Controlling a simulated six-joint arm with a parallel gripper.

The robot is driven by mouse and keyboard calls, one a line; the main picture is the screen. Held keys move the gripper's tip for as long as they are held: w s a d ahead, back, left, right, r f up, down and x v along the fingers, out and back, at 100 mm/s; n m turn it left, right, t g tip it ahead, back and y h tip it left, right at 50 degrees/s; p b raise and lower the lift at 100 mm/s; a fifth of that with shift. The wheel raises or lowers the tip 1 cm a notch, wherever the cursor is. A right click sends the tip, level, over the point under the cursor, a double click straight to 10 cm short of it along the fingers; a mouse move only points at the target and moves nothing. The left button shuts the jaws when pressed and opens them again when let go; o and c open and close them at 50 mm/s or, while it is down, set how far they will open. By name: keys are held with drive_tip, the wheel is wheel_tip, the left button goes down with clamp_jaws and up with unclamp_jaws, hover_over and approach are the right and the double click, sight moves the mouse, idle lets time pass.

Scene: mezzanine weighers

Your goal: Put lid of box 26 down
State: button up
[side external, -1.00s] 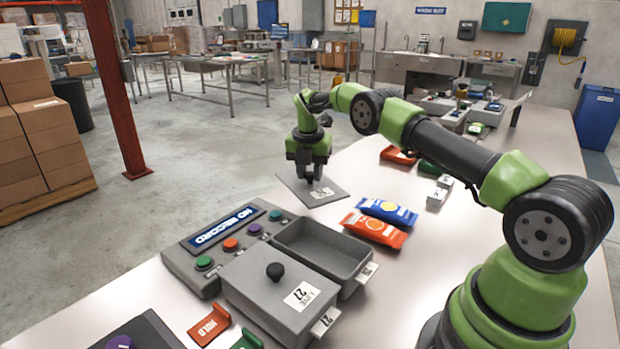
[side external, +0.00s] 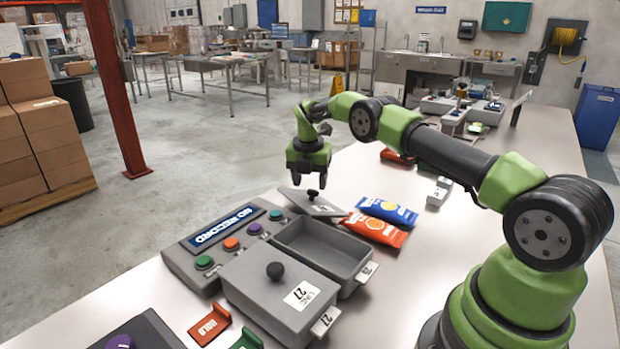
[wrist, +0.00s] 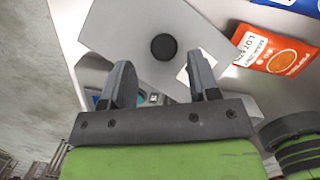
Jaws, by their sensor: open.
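The grey lid (side external: 300,201) with a dark round knob (side external: 313,194) is beyond the open box's far end, close to the orange packet. It looks slightly tilted; I cannot tell what it rests on. My gripper (side external: 312,183) is open just above the knob, holding nothing. In the wrist view the lid (wrist: 125,30) and its knob (wrist: 163,47) show ahead of my spread fingers (wrist: 163,85). The open grey box (side external: 284,241), tagged 26, is empty and without a lid.
Box 27 (side external: 260,297), lidded, stands beside the open box. A button panel (side external: 205,262) reading NO RECORD is to their left. Orange (side external: 375,229) and blue (side external: 388,210) packets lie to the right. The table's left edge is near the lid.

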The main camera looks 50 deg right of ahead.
drive_tip(key=shift+r, duration=0.15)
wheel_tip(320, 180, up, 12)
drive_tip(key=a, duration=0.2)
wheel_tip(320, 180, up, 9)
drive_tip(key=m+t, duration=0.1)
drive_tip(key=m, duration=0.4)
hover_over(308, 202)
drive_tip(key=s+a, duration=0.3)
drive_tip(key=a, duration=0.2)
drive_tip(key=s+a+r+m+t+y, duration=0.1)
drive_tip(key=s+a+r+m+t, duration=0.1)
drive_tip(key=s+a+r+m, duration=0.45)
drive_tip(key=s+a+f+m+t+y, duration=0.1)
drive_tip(key=s+a+f+m, duration=0.1)
drive_tip(key=s+m, duration=0.5)
drive_tip(key=s+a+f+m+t+y, duration=0.1)
drive_tip(key=s+a+f+m+t, duration=0.1)
drive_tip(key=s+a+m, duration=0.3)
drive_tip(key=s+m, duration=0.3)
drive_tip(key=s, duration=0.4)
drive_tip(key=shift+s+a+y, duration=0.15)
drive_tip(key=shift+s+y, duration=0.05)
drive_tip(key=shift+y, duration=0.1)
